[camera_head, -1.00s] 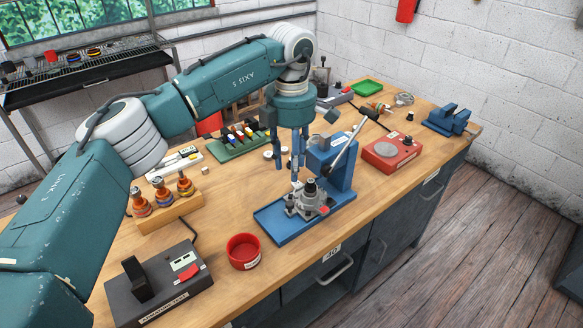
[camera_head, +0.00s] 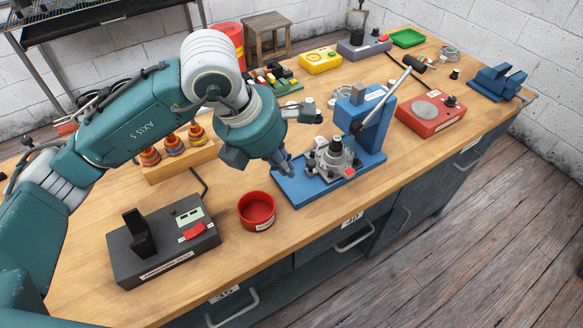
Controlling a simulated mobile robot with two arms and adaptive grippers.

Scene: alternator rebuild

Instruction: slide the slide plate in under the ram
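The blue press (camera_head: 366,112) stands on the bench with its ram head over the back of its flat blue base (camera_head: 300,192) and a long lever rising to the right. A grey alternator housing (camera_head: 333,155) sits on the base in front of the column. A pale grey plate (camera_head: 318,169), which looks like the slide plate, shows partly under the housing; a small red mark is at its right. My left gripper (camera_head: 284,163) points down by the left end of the base, beside the plate. Its fingers overlap in view, so their opening and any contact are unclear. My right gripper is out of view.
A red cup (camera_head: 257,210) and a black armature tester (camera_head: 163,243) stand left of the press. A wooden block with copper-wound parts (camera_head: 176,152) is behind my arm. A red device (camera_head: 431,113) and a blue vise (camera_head: 497,83) are at right. The front bench strip is mostly clear.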

